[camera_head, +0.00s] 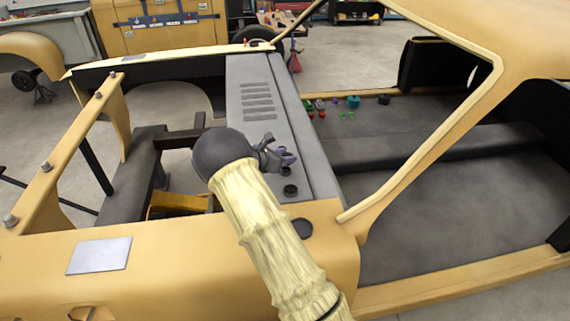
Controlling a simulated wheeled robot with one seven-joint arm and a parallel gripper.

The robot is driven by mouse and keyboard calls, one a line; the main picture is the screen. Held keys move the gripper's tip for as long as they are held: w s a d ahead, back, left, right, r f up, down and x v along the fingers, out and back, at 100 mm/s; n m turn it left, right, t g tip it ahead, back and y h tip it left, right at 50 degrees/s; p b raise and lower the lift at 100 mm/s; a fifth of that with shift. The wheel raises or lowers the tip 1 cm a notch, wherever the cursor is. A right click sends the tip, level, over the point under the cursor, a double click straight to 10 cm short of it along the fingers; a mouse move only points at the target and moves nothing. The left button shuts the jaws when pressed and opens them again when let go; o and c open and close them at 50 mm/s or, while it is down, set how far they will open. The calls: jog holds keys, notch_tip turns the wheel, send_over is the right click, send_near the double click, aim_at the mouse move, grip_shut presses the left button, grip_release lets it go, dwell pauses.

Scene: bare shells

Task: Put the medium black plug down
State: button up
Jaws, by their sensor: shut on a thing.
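My gripper (286,157) is at the end of my pale, ribbed arm, over the grey panel with slots. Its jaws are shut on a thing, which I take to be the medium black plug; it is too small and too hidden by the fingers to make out. A small dark round plug (285,171) shows just below the fingers. Another black plug (290,190) sits on the grey panel (310,150) a little nearer. I cannot tell whether the upper one touches the gripper.
A larger black disc (303,228) lies on the yellow body near my arm. A black cylinder (383,99), a teal part (353,101) and several small green and red parts (318,105) rest on the dark floor at the back. A slanted yellow pillar (430,130) stands to the right.

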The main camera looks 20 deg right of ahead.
aim_at(283, 173)
jog(key=shift+a+f, duration=0.15)
jog(key=shift+a, duration=0.05)
jog(key=f, duration=0.1)
jog(key=f+p, duration=0.1)
jog(key=f, duration=0.1)
jog(key=shift+a, duration=0.25)
jog(key=shift+s+f, duration=0.2)
jog(key=shift+f, duration=0.15)
jog(key=shift+c, duration=0.4)
jog(key=o, duration=0.8)
jog(key=shift+d, duration=0.1)
jog(key=shift+o, duration=1.2)
jog(key=shift+w+d+f, duration=0.1)
jog(key=shift+w, duration=0.15)
jog(key=b+v, duration=0.4)
jog(key=v, duration=0.8)
